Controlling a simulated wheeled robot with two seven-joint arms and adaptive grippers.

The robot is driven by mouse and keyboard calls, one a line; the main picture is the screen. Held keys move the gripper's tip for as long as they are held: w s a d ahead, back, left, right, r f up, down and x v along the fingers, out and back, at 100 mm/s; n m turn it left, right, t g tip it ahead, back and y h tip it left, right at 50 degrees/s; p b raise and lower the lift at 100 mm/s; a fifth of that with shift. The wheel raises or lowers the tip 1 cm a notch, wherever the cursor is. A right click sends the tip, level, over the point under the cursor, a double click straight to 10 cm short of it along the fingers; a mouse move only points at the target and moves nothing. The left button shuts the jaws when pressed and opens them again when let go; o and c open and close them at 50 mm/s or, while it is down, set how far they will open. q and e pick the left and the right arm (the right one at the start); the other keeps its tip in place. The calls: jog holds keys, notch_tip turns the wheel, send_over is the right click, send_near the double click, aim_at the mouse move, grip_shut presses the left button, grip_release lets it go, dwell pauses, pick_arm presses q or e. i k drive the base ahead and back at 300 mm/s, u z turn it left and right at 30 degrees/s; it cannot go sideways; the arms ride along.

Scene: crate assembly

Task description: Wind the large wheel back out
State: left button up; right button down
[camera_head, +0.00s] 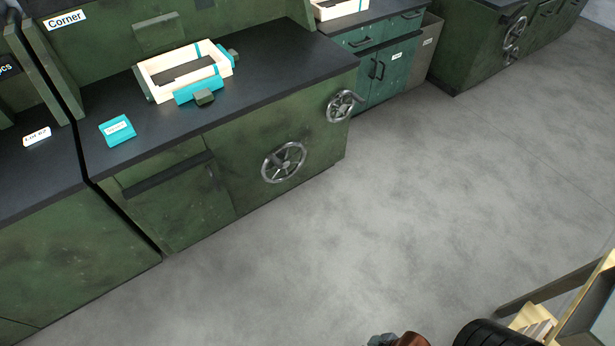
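The large wheel (284,162) is a grey metal handwheel with spokes. It is mounted on the front of the green workbench (240,180), right of a cabinet door. A smaller handwheel (342,105) sits at the bench's right end, higher up and near the top edge. On the bench top is a pale wooden crate frame (158,88) held among teal and dark green clamp blocks (199,94).
A teal labelled box (117,130) and a white label block (37,137) lie on the bench tops. Teal cabinets (385,72) and another green bench with handwheels (515,32) stand beyond. A wooden structure (560,300) is at lower right. The grey floor (400,210) before the wheel is clear.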

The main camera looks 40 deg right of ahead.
aim_at(289, 169)
jog(key=u, duration=0.3)
jog(key=k, duration=0.25)
jog(key=z, duration=1.1)
jog(key=i, duration=1.25)
jog(key=u, duration=0.45)
